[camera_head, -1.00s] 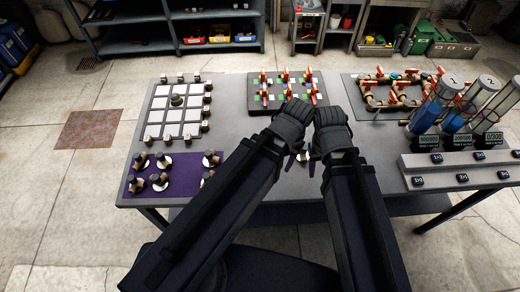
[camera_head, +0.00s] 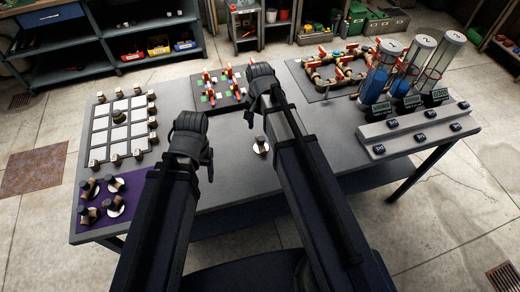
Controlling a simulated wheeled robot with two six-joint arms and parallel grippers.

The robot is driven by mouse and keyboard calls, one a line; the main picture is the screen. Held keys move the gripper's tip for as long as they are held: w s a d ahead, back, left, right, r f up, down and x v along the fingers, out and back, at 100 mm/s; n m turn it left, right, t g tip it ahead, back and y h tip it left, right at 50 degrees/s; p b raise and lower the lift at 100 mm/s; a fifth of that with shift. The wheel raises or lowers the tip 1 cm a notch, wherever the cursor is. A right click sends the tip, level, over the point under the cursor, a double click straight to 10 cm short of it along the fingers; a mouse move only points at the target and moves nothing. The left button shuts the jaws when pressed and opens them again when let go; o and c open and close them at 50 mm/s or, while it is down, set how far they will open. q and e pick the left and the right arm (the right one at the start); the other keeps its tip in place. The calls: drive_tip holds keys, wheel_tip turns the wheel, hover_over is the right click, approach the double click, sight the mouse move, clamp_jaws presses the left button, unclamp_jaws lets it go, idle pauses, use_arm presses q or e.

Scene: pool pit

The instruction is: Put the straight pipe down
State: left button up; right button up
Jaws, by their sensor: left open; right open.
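I cannot pick out a separate straight pipe with certainty. Brown pipes with red valve handles form a loop (camera_head: 318,77) on a dark board at the back right of the table. My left gripper (camera_head: 203,158) is open above the table's middle left, beside the purple mat. My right gripper (camera_head: 256,104) is open near the front right of the green-and-white checked board (camera_head: 217,91). I see no pipe held in either gripper, though the hands and forearms hide much of the fingertips and the table below them.
A small dark piece on a white disc (camera_head: 261,147) stands between my arms. Similar pieces stand on the purple mat (camera_head: 128,184). A white-squared board (camera_head: 100,138) is at left. Tall cylinders (camera_head: 380,75) and a button console (camera_head: 425,135) stand at right. Grey table (camera_head: 325,145) is bare around the middle right.

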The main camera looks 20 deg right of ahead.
sight(261, 138)
use_arm(q)
drive_tip(key=shift+f+b, duration=3.95)
drive_tip(key=shift+f, duration=0.1)
use_arm(e)
drive_tip(key=shift+w+d+f, duration=0.1)
drive_tip(key=shift+d+f, duration=0.1)
drive_tip(key=shift+f, duration=1.8)
drive_tip(key=shift+w+d+f, duration=0.1)
drive_tip(key=shift+d+f, duration=0.05)
drive_tip(key=shift+f, duration=1.85)
use_arm(q)
drive_tip(key=shift+r, duration=0.15)
use_arm(e)
drive_tip(key=shift+r, duration=0.1)
drive_tip(key=shift+c, duration=0.2)
clamp_jaws()
